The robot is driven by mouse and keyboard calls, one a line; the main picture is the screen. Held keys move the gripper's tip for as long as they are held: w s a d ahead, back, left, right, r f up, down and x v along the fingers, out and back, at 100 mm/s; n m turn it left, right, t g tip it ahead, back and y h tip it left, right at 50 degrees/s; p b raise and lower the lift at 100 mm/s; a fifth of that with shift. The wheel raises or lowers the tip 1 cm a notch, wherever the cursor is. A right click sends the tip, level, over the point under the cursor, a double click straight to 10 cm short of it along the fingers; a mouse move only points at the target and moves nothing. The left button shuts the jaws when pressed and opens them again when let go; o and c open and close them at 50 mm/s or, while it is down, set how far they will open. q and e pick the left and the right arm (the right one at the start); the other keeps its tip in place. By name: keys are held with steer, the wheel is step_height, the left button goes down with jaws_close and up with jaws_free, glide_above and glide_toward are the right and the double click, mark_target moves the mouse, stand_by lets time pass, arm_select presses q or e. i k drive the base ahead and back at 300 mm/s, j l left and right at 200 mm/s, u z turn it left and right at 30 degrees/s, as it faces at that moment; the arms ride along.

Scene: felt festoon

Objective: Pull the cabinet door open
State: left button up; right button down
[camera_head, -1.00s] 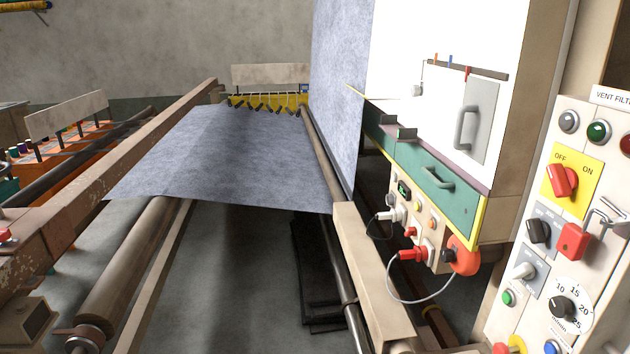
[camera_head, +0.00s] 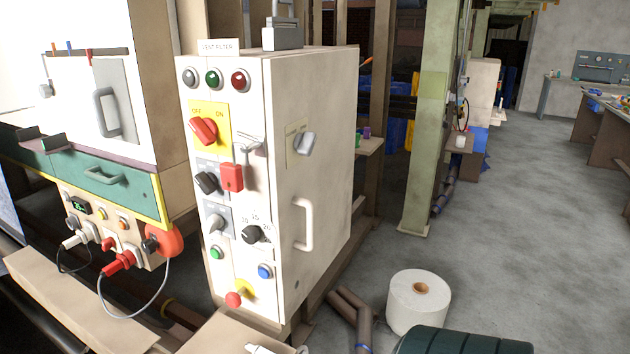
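A cream control cabinet (camera_head: 325,110) labelled VENT FILTER stands upright left of centre. Its right-hand side carries a pale vertical bar handle (camera_head: 302,225) and, above that, a grey turn knob (camera_head: 305,144) on a small plate. That side looks closed, with no gap showing. The narrow front has lamps, a red OFF/ON switch (camera_head: 203,131) on a yellow plate, a red padlock (camera_head: 232,177), knobs and push buttons. Neither of my grippers is in view.
A white machine housing (camera_head: 160,60) with a green drawer (camera_head: 130,189) and cabled plugs stands at left. A white roll (camera_head: 418,301), brown pipes (camera_head: 352,312) and a dark green ribbed object (camera_head: 465,341) lie at the lower right. Grey floor (camera_head: 520,220) is open beyond a green post (camera_head: 430,130).

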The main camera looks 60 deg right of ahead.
mark_target(312, 196)
steer(key=z, duration=1.95)
